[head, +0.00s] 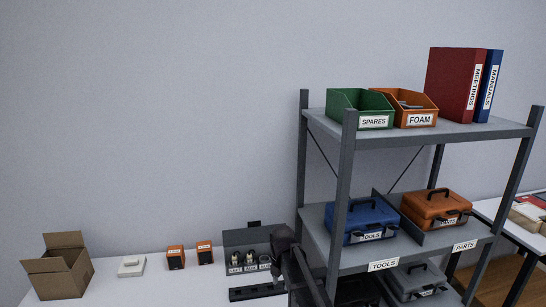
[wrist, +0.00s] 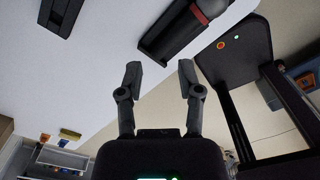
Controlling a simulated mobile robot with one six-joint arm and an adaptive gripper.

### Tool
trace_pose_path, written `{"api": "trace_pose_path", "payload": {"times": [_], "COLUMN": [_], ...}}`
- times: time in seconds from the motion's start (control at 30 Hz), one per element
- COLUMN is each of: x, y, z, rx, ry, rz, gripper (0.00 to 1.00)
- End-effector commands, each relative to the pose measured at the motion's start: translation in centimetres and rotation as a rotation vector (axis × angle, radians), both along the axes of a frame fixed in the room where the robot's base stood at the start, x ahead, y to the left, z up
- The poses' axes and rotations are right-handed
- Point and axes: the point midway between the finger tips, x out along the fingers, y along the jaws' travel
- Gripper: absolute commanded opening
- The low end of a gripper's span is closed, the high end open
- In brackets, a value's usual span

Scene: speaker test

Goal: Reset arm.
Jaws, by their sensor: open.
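My gripper (wrist: 160,80) is open and empty in the wrist view, with its two fingers spread apart over a gap that shows only background. In the head view my dark arm (head: 285,250) rises at the bottom middle, in front of the right part of a dark panel (head: 242,239) with labelled connectors. The fingertips cannot be made out there. In the wrist view a dark holder (wrist: 160,46) with a red-banded cylinder (wrist: 208,8) lies beyond the fingers, apart from them.
A white table (head: 110,292) holds an open cardboard box (head: 60,275), a small white device (head: 131,266), two orange-and-black speakers (head: 176,258) and a black strip (head: 258,291). A grey shelf (head: 345,180) with bins, binders and toolboxes stands close right of my arm. Above the table is clear.

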Motion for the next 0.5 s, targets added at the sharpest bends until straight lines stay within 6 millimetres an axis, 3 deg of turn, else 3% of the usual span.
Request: {"api": "trace_pose_path", "payload": {"times": [0.5], "x": [-0.84], "y": [-0.78], "z": [0.00], "rx": [0.000], "ry": [0.000], "rz": [-0.123], "gripper": [0.47]}}
